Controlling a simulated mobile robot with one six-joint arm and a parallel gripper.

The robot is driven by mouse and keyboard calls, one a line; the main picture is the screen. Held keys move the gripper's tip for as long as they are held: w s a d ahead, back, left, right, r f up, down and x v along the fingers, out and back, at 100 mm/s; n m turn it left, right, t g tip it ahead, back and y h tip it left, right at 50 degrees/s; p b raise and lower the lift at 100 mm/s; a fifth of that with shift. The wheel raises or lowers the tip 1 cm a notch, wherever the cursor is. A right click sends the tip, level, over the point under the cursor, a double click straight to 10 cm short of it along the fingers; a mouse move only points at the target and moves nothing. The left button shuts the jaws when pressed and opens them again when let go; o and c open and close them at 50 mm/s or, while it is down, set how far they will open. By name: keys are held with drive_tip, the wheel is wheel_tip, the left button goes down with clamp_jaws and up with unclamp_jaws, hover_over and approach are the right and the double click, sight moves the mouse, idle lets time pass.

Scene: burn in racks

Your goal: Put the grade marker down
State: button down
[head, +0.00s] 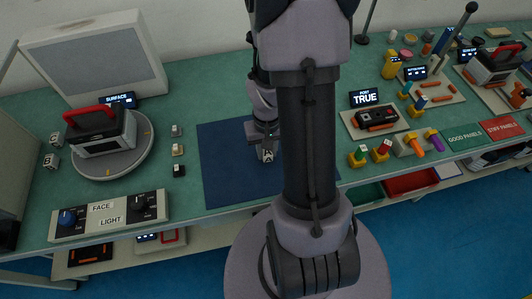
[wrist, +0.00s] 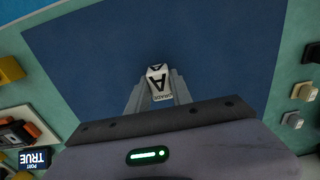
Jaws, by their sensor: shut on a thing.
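The grade marker (wrist: 158,80) is a small white block with a black letter A and smaller print on it. My gripper (wrist: 157,92) is shut on it, with one finger on each side in the wrist view. In the head view the marker (head: 267,155) shows below my gripper (head: 265,140), over the dark blue mat (head: 228,172). I cannot tell whether the marker touches the mat. My arm hides the right part of the mat in the head view.
Several small blocks (head: 178,150) stand left of the mat. Further left is a round turntable (head: 145,153) bearing a device with a red handle. Right of my arm are a "PORT TRUE" display (head: 365,98) and several coloured plugs (head: 381,151). The mat around the marker is clear.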

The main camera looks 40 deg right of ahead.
drive_tip(key=shift+f, duration=0.75)
drive_tip(key=shift+r, duration=0.2)
drive_tip(key=shift+f, duration=0.15)
drive_tip(key=c, duration=1.1)
unclamp_jaws()
drive_tip(key=shift+c, duration=0.2)
